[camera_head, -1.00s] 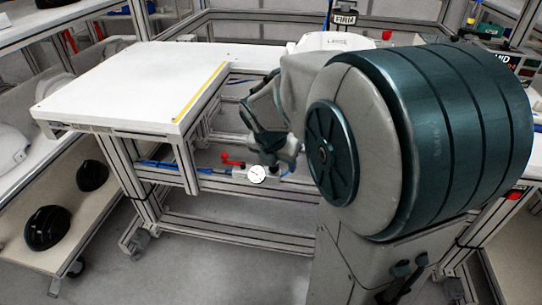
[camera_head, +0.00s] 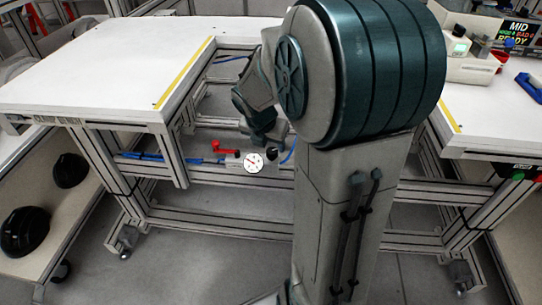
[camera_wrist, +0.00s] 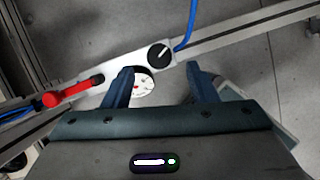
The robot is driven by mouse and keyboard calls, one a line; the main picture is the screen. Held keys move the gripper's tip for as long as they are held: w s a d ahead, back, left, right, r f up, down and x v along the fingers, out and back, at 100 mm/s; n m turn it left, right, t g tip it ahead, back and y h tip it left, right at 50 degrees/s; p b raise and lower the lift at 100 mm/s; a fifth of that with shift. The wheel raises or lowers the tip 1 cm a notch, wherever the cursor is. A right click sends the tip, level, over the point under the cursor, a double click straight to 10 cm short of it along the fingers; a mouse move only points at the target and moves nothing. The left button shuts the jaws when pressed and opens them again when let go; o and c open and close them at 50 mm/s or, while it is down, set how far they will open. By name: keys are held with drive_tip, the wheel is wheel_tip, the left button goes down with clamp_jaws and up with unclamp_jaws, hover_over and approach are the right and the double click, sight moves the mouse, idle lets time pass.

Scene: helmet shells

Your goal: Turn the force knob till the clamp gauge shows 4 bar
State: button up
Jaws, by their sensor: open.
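The black force knob (camera_wrist: 159,54) has a white pointer line and sits on a pale block on the frame rail; in the head view the knob (camera_head: 272,154) is just right of the gauge. The round white clamp gauge (camera_head: 253,163) has a red needle; its reading is too small to tell. In the wrist view the gauge (camera_wrist: 144,85) is partly hidden by my left finger. My gripper (camera_wrist: 160,82) is open and empty, its fingertips short of the knob and apart from it. In the head view my arm hides most of the gripper.
A red lever (camera_wrist: 72,92) sticks out left of the gauge on the same rail. Blue hoses (camera_wrist: 187,25) run from the block. White tabletops (camera_head: 90,75) with yellow edge strips lie on both sides of the gap. Black helmet shells (camera_head: 25,230) rest on a low shelf at left.

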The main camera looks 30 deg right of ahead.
sight(272, 151)
drive_tip(key=b+x, duration=0.2)
drive_tip(key=x, duration=0.3)
drive_tip(key=c, duration=1)
